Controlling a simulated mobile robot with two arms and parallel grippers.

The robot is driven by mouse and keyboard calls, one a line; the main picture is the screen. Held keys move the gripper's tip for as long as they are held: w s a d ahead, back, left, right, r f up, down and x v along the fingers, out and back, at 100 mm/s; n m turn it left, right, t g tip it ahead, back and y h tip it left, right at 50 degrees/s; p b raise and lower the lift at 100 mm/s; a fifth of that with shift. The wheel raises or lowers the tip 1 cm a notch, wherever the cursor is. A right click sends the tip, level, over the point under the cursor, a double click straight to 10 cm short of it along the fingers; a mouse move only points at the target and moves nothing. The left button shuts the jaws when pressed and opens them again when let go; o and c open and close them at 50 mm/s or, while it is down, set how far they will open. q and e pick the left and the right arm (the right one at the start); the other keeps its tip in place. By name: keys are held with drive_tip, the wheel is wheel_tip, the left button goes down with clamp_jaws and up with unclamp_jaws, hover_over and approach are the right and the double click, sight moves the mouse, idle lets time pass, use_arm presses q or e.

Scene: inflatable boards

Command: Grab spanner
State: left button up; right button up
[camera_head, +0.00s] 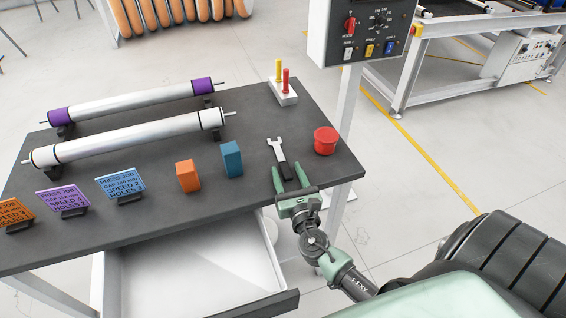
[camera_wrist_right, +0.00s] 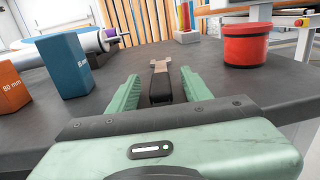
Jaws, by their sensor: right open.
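The spanner (camera_head: 280,157) lies on the dark table, with a silver open-ended head pointing away and a black handle toward me. My right gripper (camera_head: 291,180) is open at the near edge of the table, its two green fingers on either side of the handle's near end. In the right wrist view the spanner (camera_wrist_right: 160,84) lies straight ahead, with its black handle between the fingertips of my right gripper (camera_wrist_right: 156,90). My left gripper is not in view.
A red round container (camera_head: 325,141) stands right of the spanner. A blue block (camera_head: 232,159) and an orange block (camera_head: 188,176) stand to its left. Two rollers (camera_head: 130,138), job signs (camera_head: 121,184) and a peg holder (camera_head: 283,93) are on the table (camera_head: 150,225). An open drawer (camera_head: 200,270) sticks out below.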

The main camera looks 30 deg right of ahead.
clamp_jaws()
